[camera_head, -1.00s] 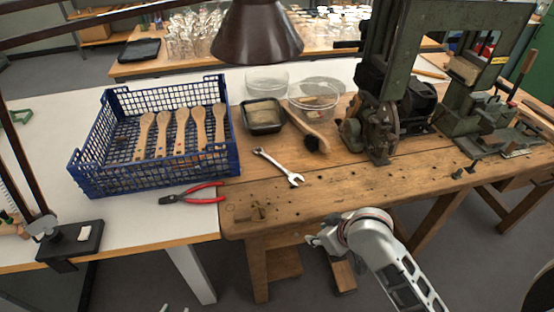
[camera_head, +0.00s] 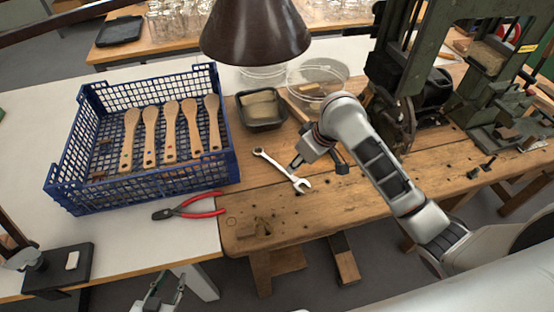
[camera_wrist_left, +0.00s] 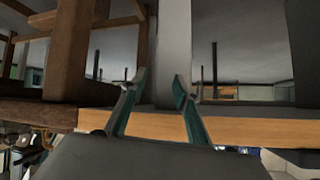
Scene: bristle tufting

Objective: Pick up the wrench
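The wrench (camera_head: 276,166) is a silver open-ended spanner. It lies slantwise on the wooden bench top, its ring end to the upper left and its open jaw to the lower right. My right gripper (camera_head: 300,162) is over the bench just right of the wrench, near its jaw end. Its fingers are mostly hidden by my wrist, and I cannot tell whether they touch the wrench. My left gripper (camera_head: 165,287) is low in front of the table, far from the wrench. In the left wrist view its two fingers (camera_wrist_left: 158,88) are apart with nothing between them.
A blue crate (camera_head: 232,165) with several wooden brush handles stands on the left. Red-handled pliers (camera_head: 200,208) lie in front of it. A dark tray (camera_head: 262,124) is behind the wrench. A brown lamp shade (camera_head: 256,35) hangs above. Green machines (camera_head: 408,70) stand to the right.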

